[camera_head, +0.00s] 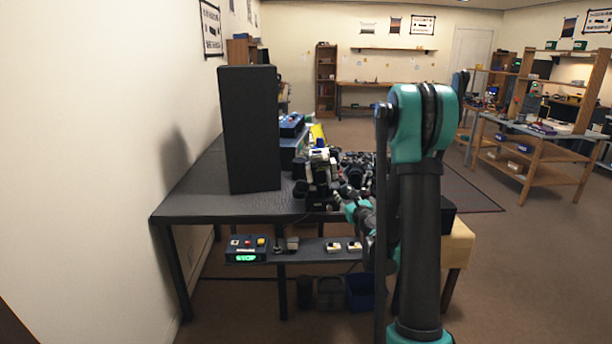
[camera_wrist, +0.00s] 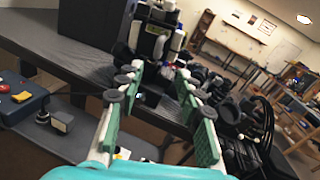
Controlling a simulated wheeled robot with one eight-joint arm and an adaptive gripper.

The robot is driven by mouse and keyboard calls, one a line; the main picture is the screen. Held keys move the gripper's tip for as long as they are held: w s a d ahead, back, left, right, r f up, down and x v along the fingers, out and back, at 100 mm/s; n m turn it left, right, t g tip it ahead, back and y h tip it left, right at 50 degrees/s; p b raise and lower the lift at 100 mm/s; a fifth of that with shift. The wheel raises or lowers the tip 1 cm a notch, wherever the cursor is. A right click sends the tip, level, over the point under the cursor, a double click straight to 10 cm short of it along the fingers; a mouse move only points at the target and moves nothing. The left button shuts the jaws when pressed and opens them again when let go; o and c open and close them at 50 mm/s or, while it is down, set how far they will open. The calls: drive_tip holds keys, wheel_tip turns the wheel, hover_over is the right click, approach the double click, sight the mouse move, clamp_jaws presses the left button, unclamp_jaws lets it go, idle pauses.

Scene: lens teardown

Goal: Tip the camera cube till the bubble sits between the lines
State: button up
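A black-and-white block-like assembly (camera_head: 320,168) stands near the front edge of the dark table. It also shows in the wrist view (camera_wrist: 153,42), just beyond my fingertips. It may be or hold the camera cube, but I cannot tell which part is the cube. No bubble or lines can be made out. My gripper (camera_wrist: 158,80) is open, its two green-padded fingers apart with nothing clearly held between them. In the head view my gripper (camera_head: 342,200) is small and partly hidden at the table edge, close to the assembly.
A tall black panel (camera_head: 250,130) stands on the table (camera_head: 190,190) left of the assembly. Dark parts crowd the table to its right. A low shelf (camera_head: 312,254) below the table edge carries a control box (camera_head: 246,249) with a lit green STOP display. Bins (camera_head: 330,293) stand underneath.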

sight(329, 177)
drive_tip(key=shift+m, duration=0.4)
drive_tip(key=x, duration=1.8)
drive_tip(key=shift+w, duration=0.2)
drive_tip(key=shift+c, duration=0.4)
clamp_jaws()
